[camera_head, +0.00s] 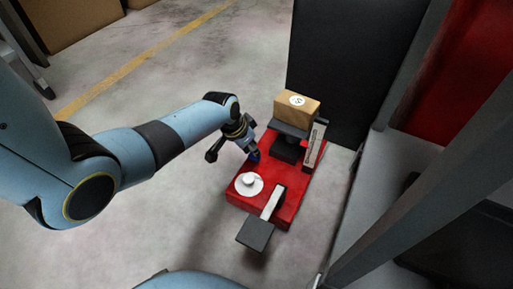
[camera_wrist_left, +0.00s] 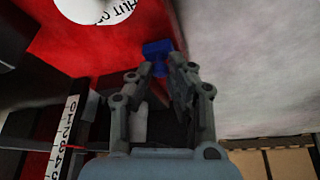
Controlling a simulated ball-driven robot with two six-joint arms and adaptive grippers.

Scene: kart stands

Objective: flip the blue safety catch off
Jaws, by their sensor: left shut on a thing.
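The blue safety catch (camera_head: 254,156) sits at the left edge of the red base (camera_head: 236,199) in the head view. In the left wrist view the blue catch (camera_wrist_left: 157,48) shows at the fingertips, on the edge of the red surface. My left gripper (camera_head: 252,149) reaches down to it from the left. Its fingertips (camera_wrist_left: 161,70) are closed around the lower part of the catch, which hides part of it. My right gripper is in neither view.
A white round dial (camera_head: 249,184) lies on the red base near the catch. A box (camera_head: 297,108) sits on a dark stand, with a marked scale (camera_head: 316,145) beside it. A grey plate (camera_head: 256,233) sticks out in front. Open floor lies left.

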